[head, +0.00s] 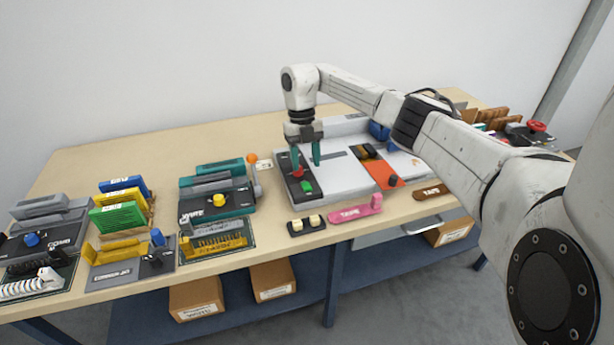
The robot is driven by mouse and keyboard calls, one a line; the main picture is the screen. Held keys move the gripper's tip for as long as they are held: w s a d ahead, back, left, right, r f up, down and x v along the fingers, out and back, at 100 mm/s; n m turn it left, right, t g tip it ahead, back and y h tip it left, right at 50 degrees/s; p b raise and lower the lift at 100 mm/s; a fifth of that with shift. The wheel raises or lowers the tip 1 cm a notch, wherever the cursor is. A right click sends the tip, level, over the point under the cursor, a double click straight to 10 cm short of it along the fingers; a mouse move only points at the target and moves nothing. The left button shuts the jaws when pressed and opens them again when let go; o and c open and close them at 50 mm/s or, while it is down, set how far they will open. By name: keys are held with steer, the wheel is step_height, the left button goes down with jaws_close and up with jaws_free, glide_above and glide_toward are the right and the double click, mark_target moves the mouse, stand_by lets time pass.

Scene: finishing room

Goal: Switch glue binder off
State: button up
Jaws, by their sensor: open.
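A large light grey machine (345,180), which looks like the glue binder, stands on the table below my arm. No name on it is readable. A dark control panel (290,187) at its left end carries a green button (306,187) and a red button (297,174) behind it. My gripper (306,164) points down over this panel with its two teal fingers apart and nothing between them. The left finger overlaps the red button in the picture and partly hides it. I cannot tell whether they touch.
An orange panel (384,174) with black parts lies right of the grey body. A teal and dark machine (217,199) stands to the left. My arm hides the right side.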

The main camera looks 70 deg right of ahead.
steer(key=shift+v, duration=2.05)
